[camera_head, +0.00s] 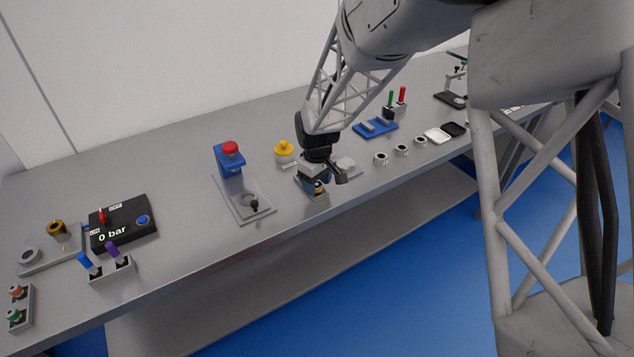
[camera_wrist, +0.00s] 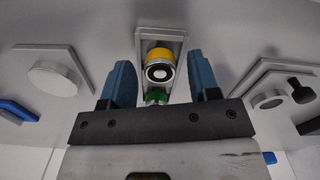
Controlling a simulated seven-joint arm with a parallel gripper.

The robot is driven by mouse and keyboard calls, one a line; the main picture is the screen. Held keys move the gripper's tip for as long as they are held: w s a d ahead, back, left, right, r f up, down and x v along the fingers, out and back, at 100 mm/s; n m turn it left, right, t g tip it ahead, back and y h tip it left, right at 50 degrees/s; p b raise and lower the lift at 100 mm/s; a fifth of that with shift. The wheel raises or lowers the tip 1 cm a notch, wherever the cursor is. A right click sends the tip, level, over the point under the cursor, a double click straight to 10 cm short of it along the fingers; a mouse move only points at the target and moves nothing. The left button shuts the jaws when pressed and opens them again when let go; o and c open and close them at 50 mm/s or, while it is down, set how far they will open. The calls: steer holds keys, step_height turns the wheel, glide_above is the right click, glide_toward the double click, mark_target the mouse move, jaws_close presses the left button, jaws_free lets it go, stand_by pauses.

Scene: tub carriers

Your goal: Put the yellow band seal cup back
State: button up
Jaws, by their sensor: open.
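The yellow band seal cup (camera_wrist: 159,66) shows in the wrist view as a yellow ring around a pale rim with a dark centre. It is at a narrow grey carrier (camera_wrist: 173,40), with a green-banded piece (camera_wrist: 156,96) just below it in the picture. My gripper (camera_wrist: 161,74) is open, one blue finger on each side of the cup, with visible gaps between. In the head view my gripper (camera_head: 317,182) is low over the carrier (camera_head: 316,196), and a bit of yellow (camera_head: 319,189) shows under it. The fingers hide most of the cup there.
A yellow domed piece (camera_head: 284,150) stands behind my gripper. A blue press with a red top (camera_head: 230,158) is to the left, and a plate with a pale disc (camera_head: 346,165) is close on the right. Several grey rings (camera_head: 401,150) lie farther right.

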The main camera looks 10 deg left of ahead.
mark_target(318, 185)
step_height(318, 185, up, 12)
stand_by(0.7)
steer(key=shift+r, duration=0.1)
stand_by(0.7)
steer(key=s+d+r+m, duration=0.2)
steer(key=s+d+r, duration=0.2)
steer(key=d, duration=0.3)
steer(key=s+d+r+m+t, duration=0.1)
steer(key=s+d+r+m, duration=0.15)
steer(key=s+d, duration=0.4)
steer(key=s+d+r+m, duration=0.2)
steer(key=s+d+r, duration=0.15)
steer(key=d, duration=0.55)
steer(key=s+d+m, duration=0.2)
steer(key=s+d, duration=0.4)
steer(key=s, duration=0.3)
steer(key=s+d+m+t, duration=0.1)
steer(key=s+d+m, duration=0.2)
steer(key=s+d, duration=0.3)
steer(key=shift+s+d+r+m+t, duration=0.3)
steer(key=shift+s+r+m, duration=0.1)
steer(key=shift+s, duration=1.5)
